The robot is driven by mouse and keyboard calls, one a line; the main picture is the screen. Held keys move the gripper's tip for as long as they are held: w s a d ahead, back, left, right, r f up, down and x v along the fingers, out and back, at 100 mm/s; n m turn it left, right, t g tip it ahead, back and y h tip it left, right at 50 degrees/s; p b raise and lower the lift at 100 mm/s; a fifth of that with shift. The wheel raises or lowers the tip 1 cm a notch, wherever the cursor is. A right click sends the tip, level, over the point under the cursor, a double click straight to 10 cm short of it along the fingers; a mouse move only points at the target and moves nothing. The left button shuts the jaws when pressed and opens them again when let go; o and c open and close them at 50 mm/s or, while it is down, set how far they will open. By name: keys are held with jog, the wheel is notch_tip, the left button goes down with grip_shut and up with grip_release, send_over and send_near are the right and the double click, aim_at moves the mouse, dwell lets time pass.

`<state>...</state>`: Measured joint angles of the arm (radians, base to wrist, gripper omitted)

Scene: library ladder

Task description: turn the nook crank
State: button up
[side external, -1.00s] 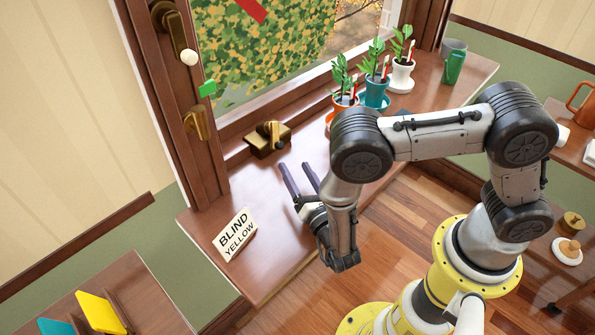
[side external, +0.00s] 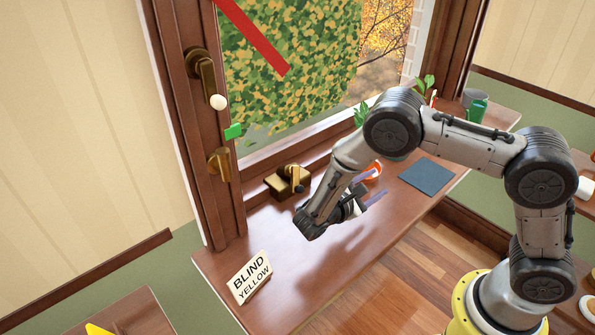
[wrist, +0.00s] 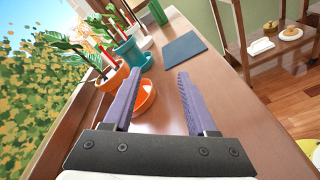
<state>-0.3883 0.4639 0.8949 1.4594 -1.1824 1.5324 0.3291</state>
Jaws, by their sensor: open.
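A brass crank (side external: 287,181) with a dark round knob sits on the wooden sill below the window in the side external view; I take it as the nook crank. It is out of the wrist view. My gripper (side external: 384,182) is over the sill to the right of the crank, apart from it. Its two purple fingers point right, away from the crank, and are open with nothing held. In the wrist view, my gripper (wrist: 160,74) has its fingers spread above the sill, with an orange saucer (wrist: 145,97) beyond and below them.
Potted plants stand along the window: an orange pot (wrist: 113,75) and a teal pot (wrist: 133,55). A dark blue pad (side external: 427,175) lies on the sill. A "BLIND YELLOW" sign (side external: 250,277) stands at the near left. Brass handles (side external: 220,163) are on the window frame.

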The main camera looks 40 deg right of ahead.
jog(key=m+g+y, duration=0.1)
jog(key=s+d+m+g+y, duration=0.1)
jog(key=m+g, duration=0.1)
jog(key=shift+s+f+g, duration=0.15)
jog(key=shift+g, duration=0.15)
jog(key=shift+s+a+f+m+g+y, duration=0.1)
jog(key=shift+s+m+g+y, duration=0.05)
jog(key=shift+m+g+y, duration=0.4)
jog(key=shift+s+f+m+g+y, duration=0.15)
jog(key=shift+m+g+y, duration=0.2)
jog(key=shift+m+y, duration=0.25)
jog(key=m+y, duration=0.1)
jog(key=a+m+y, duration=0.1)
jog(key=y, duration=0.1)
jog(key=w+a+m+g+y, duration=0.1)
jog(key=y, duration=0.1)
jog(key=shift+m+y, duration=0.25)
jog(key=w+a+r+m+t+y, duration=0.1)
jog(key=w+a+r+m+y, duration=0.15)
jog(key=w+y, duration=0.25)
jog(key=m+t+y, duration=0.4)
jog(key=t+y, duration=0.2)
send_near(297, 171)
jog(key=x, duration=0.9)
jog(key=shift+a+f, duration=0.2)
jog(key=shift+f, duration=0.15)
grip_shut()
